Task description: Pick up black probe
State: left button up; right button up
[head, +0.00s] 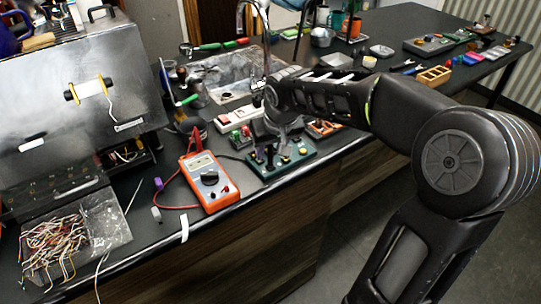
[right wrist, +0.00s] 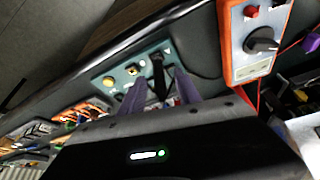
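The orange multimeter (head: 208,182) lies near the bench's front edge, with a red lead and a purple plug (head: 158,184) to its left. It also shows in the right wrist view (right wrist: 250,65). To its right is a green board (head: 292,158) with small fittings. A black upright piece that looks like the black probe (right wrist: 157,70) stands at this board. My right gripper (right wrist: 160,92) is open above the board, its two fingers on either side of the black piece. I cannot tell whether they touch it. My left gripper is not in view.
A metal case (head: 80,80) stands at the left, with a bag of coloured wires (head: 75,240) before it. A white and red power strip (head: 237,118) and a grey tray (head: 225,75) lie behind the board. More boards and a wooden box (head: 433,76) are farther right.

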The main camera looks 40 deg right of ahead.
jog(key=shift+f, duration=0.15)
jog(key=shift+c, duration=0.3)
grip_shut()
dwell(0.4)
